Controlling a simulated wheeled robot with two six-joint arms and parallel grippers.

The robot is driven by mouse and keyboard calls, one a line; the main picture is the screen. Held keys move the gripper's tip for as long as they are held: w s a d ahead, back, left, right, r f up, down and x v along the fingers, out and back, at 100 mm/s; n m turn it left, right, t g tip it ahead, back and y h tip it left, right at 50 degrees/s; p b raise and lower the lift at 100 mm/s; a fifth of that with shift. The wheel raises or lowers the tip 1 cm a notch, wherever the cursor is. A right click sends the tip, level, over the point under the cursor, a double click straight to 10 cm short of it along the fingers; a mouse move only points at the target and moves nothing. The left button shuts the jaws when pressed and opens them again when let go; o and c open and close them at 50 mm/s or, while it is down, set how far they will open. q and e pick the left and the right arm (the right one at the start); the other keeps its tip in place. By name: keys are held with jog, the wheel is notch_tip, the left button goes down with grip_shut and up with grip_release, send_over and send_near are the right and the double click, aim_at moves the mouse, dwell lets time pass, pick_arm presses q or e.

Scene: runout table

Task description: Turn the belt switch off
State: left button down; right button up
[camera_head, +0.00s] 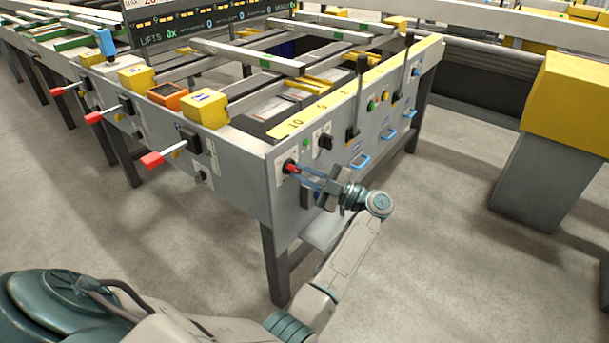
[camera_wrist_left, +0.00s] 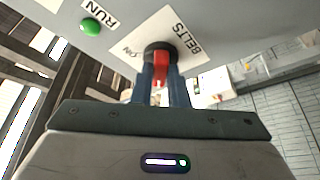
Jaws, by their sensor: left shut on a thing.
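The belt switch (camera_wrist_left: 161,66) is a red knob on a round black base, on a white plate lettered "BELTS" and "ON" in the left wrist view. In the head view the red belt switch (camera_head: 290,167) sits near the left end of the grey panel. My left gripper (camera_head: 297,169) reaches it from the right, its two blue fingers shut on the red knob. The fingers hide part of the knob and plate, and I cannot read the knob's exact setting. My right gripper is not in view.
A green RUN button (camera_wrist_left: 91,26) is beside the switch plate. A black rotary switch (camera_head: 325,142), tall black levers (camera_head: 357,90) and blue handles (camera_head: 360,161) are farther along the panel. Red-tipped levers (camera_head: 153,160) stick out on the left side. Open floor lies in front.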

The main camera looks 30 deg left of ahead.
pick_arm(q)
jog(key=c, duration=1.4)
grip_release()
jog(key=shift+c, duration=0.2)
